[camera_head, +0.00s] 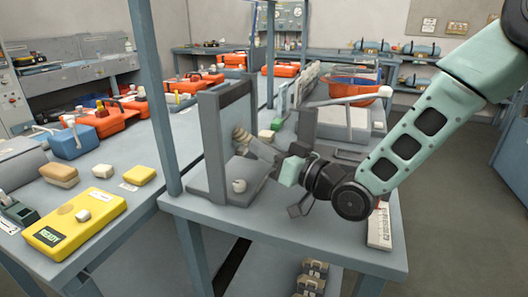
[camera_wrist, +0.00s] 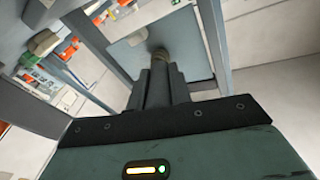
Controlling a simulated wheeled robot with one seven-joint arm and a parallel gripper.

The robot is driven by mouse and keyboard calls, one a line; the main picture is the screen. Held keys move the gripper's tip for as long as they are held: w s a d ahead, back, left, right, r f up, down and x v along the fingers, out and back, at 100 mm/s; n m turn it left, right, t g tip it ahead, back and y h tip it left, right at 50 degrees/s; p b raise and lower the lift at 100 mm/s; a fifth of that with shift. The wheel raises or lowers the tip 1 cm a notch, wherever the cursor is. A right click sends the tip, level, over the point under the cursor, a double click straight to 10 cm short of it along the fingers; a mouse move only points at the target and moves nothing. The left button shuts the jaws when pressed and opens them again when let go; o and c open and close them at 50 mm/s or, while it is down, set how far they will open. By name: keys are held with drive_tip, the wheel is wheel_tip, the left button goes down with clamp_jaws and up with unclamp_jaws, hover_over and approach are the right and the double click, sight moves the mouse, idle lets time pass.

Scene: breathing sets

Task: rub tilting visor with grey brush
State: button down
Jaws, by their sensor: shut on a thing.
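The tilting visor (camera_head: 236,117) is a clear pane in an upright grey frame on the near end of the bench. In the wrist view it is the pale blue-grey panel (camera_wrist: 191,43) ahead of my fingers. My gripper (camera_head: 256,147) is right of the pane, reaching left toward it. It is shut on the grey brush (camera_head: 241,135), a ribbed grey-tan piece. The brush also shows beyond the fingertips in the wrist view (camera_wrist: 160,54), overlapping the pane's face. I cannot tell whether it touches. The fingers hide its held part.
A small white knob (camera_head: 239,185) sits at the frame's foot. A blue-grey post (camera_head: 158,95) rises to the left. A yellow device (camera_head: 75,222), a blue box (camera_head: 73,142) and orange cases (camera_head: 100,120) cover the left bench.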

drive_tip(key=w+d, duration=0.2)
drive_tip(key=w, duration=0.4)
drive_tip(key=shift+w+d, duration=0.15)
drive_tip(key=shift+w, duration=0.05)
idle(0.4)
drive_tip(key=shift+s+a+b, duration=0.35)
drive_tip(key=shift+s+a, duration=0.1)
drive_tip(key=shift+s, duration=0.75)
drive_tip(key=shift+s+a+b, duration=0.4)
drive_tip(key=shift+s, duration=0.85)
drive_tip(key=shift+s+a+b, duration=0.35)
drive_tip(key=shift+s+a, duration=0.1)
drive_tip(key=shift+s, duration=0.75)
drive_tip(key=shift+d, duration=0.1)
drive_tip(key=shift+s+d, duration=0.2)
drive_tip(key=shift+d, duration=0.5)
drive_tip(key=shift+s+d, duration=0.25)
drive_tip(key=shift+d, duration=0.45)
drive_tip(key=shift+s+d, duration=0.3)
drive_tip(key=shift+d, duration=0.35)
drive_tip(key=shift+s+d, duration=0.25)
drive_tip(key=shift+d, duration=0.45)
drive_tip(key=shift+d, duration=0.1)
